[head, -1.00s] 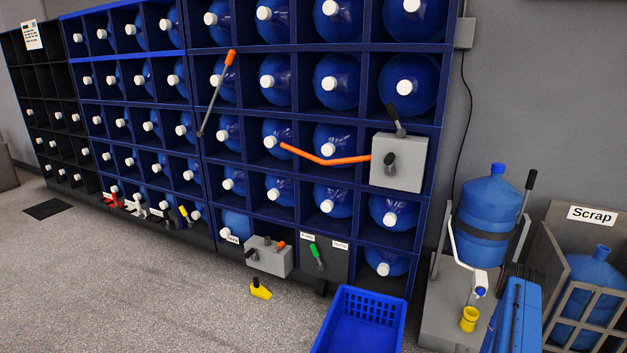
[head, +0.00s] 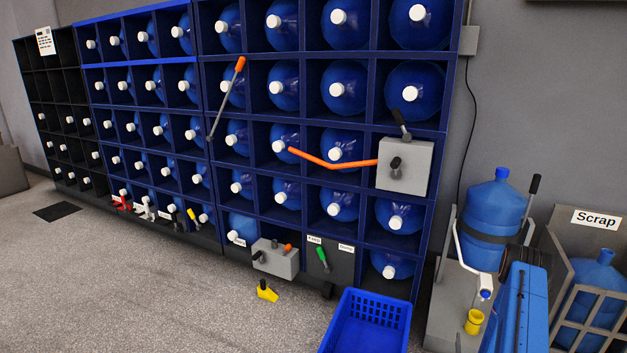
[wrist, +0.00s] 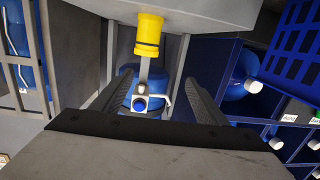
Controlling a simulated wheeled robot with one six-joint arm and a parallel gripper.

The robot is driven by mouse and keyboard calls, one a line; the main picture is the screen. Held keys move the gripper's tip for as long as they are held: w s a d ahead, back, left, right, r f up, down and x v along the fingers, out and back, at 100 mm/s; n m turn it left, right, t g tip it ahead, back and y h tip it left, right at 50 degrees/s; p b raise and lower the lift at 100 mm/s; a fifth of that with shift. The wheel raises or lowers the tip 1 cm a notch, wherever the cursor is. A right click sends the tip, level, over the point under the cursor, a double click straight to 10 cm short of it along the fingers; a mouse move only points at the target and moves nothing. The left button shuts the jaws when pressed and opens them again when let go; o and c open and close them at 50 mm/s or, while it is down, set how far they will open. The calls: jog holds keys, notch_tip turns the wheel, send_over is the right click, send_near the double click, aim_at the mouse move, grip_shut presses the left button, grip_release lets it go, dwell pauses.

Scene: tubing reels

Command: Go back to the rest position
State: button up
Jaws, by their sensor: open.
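My gripper (wrist: 159,78) shows in the wrist view with its two dark fingers spread apart and nothing between them that it grips. Past the fingers, the wrist view shows a blue jug (wrist: 124,88) with a grey lever and a blue-ended spout, and a yellow cup (wrist: 148,35). In the head view, this jug (head: 487,232) stands upright in a grey stand at the right, with the yellow cup (head: 473,322) at its foot. My blue arm is in front of the stand. The gripper's fingers cannot be made out in the head view.
A large blue rack (head: 366,56) of capped jugs fills the back. An orange-ended lever and a grey box (head: 417,180) are on its front. A blue basket (head: 372,297) lies on the floor in front. A Scrap crate (head: 543,259) stands at far right.

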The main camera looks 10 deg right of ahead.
jog(key=w+a+r+n+g+y, duration=0.1)
jog(key=w+a+r, duration=0.1)
jog(key=w+r, duration=0.35)
jog(key=w+a+r+y, duration=0.1)
jog(key=w+a+r, duration=0.1)
jog(key=r, duration=0.6)
jog(key=w+a+r+n+g+y, duration=0.1)
jog(key=w+a+r, duration=0.2)
jog(key=r, duration=0.4)
jog(key=s+a+r+n+g+y, duration=0.1)
jog(key=s+a+r, duration=0.1)
jog(key=a+r, duration=0.65)
jog(key=s+a+r+g+y, duration=0.15)
jog(key=a+r, duration=0.35)
jog(key=r, duration=0.6)
jog(key=s+a+r+n+g+y, duration=0.1)
jog(key=s+a+r, duration=0.55)
jog(key=s, duration=0.25)
jog(key=s+a+r+g, duration=0.2)
jog(key=s+a+r, duration=0.45)
jog(key=s, duration=0.25)
jog(key=s+a+r+g+y, duration=0.1)
jog(key=s+a, duration=0.3)
jog(key=s, duration=0.9)
jog(key=s+a+r+n+g, duration=0.1)
jog(key=s+a, duration=0.3)
jog(key=s, duration=0.8)
jog(key=shift+s+a+y, duration=0.35)
